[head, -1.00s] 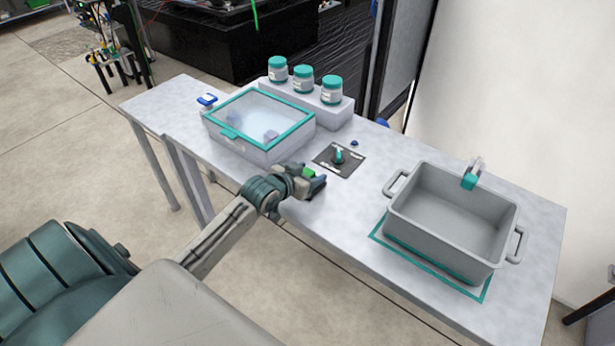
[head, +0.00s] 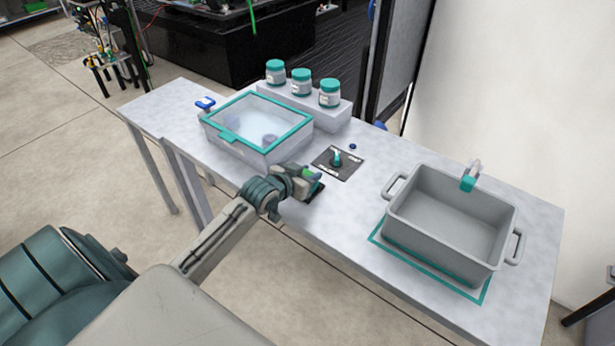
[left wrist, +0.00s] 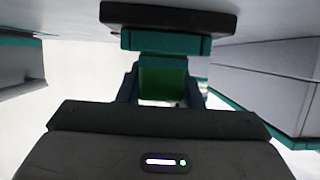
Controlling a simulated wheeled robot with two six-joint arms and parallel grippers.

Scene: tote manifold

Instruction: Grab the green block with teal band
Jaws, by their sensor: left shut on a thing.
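The green block (head: 309,173) is at the front edge of the table, mostly hidden by my left gripper (head: 308,181) in the head view. In the left wrist view the green block (left wrist: 162,78) sits between the two fingers of my left gripper (left wrist: 160,92), with a teal band (left wrist: 160,40) beyond it. A dark flat piece (left wrist: 168,17) lies past the band, against the pale table surface. My left gripper is shut on the block. My right gripper is not in view.
A lidded clear-topped box with a teal rim (head: 240,147) stands behind the gripper. A dark plate with a knob (head: 337,163) lies to its right. A grey tote (head: 400,225) stands further right. Teal-lidded jars (head: 301,84) stand on a block at the back.

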